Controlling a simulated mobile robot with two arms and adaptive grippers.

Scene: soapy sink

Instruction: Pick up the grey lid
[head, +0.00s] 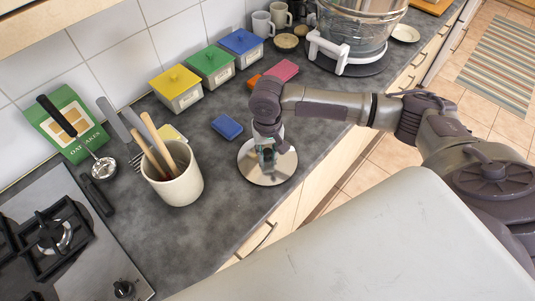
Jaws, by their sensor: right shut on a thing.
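The grey lid (251,167) is a round, shiny disc on the dark worktop, near its front edge in the middle of the head view. My right gripper (267,158) points down over the middle of the lid and is shut at its centre. The gripper hides the part it is closed on, so a knob cannot be made out. The lid looks flat and seems to rest on the worktop; I cannot tell whether there is a gap under it. My left gripper is not in view.
A utensil crock (178,188) stands left of the lid, with a ladle (100,166) beyond. A blue sponge (227,127) lies behind the lid. Yellow, green and blue canisters (177,90) line the wall. A glass-bowled appliance (350,40) stands far right. A hob (60,240) is at left.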

